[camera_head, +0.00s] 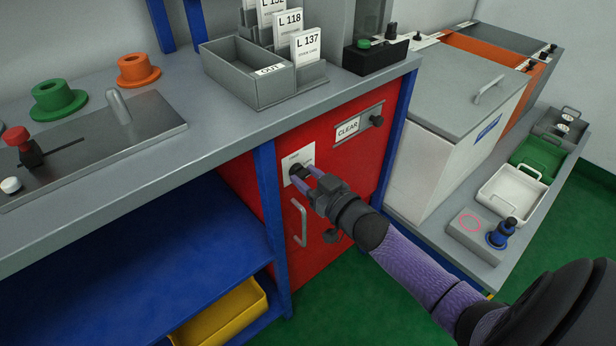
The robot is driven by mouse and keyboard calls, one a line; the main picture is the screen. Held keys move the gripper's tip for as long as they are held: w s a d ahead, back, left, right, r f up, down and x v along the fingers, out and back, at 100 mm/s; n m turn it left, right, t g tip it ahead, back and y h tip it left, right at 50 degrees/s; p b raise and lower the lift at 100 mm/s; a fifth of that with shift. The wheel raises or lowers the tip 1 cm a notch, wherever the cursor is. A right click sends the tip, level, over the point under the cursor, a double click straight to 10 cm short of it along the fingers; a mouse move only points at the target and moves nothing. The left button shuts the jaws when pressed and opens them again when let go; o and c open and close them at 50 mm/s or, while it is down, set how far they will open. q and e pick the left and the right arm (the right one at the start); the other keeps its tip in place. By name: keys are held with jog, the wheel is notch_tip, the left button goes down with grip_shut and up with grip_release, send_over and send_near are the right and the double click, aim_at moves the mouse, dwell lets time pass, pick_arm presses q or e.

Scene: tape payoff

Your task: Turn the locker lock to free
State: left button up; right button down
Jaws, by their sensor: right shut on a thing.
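The red locker (348,166) stands under the grey bench top, with a blue post on each side. Its lock (290,168) has a pale plate high on the left of the door, with a dark knob. My right gripper (304,174) reaches in from the lower right and is shut on the lock's knob. The fingers partly hide the knob, and I cannot read its position or the plate's lettering. A grey bar handle (299,222) is below the lock. A sign reading CLEAR (348,128) is to the upper right. My left gripper is not in view.
A grey card box (240,75) with L-numbered cards stands on the bench (200,135) above. A blue shelf (170,262) and yellow bin (225,318) are left of the locker. A white chest (440,150) stands to the right. Green floor shows below.

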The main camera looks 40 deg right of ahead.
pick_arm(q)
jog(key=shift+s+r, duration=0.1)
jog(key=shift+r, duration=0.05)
pick_arm(e)
jog(key=shift+n+p, duration=0.45)
jog(key=shift+n, duration=0.75)
jog(key=n, duration=0.3)
jog(key=shift+a+n+p, duration=0.1)
jog(key=shift+n+p, duration=0.2)
jog(key=shift+n, duration=0.9)
jog(key=n, duration=0.2)
jog(key=shift+a+f+n, duration=0.1)
jog(key=shift+f+n, duration=0.05)
jog(key=shift+n, duration=0.25)
jog(key=n, duration=0.3)
jog(key=shift+f+n, duration=0.1)
jog(key=shift+n, duration=0.2)
jog(key=n, duration=0.2)
jog(key=shift+n, duration=0.3)
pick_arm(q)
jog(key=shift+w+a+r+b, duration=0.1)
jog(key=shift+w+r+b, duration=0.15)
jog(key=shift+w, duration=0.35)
pick_arm(e)
jog(key=shift+n, duration=0.5)
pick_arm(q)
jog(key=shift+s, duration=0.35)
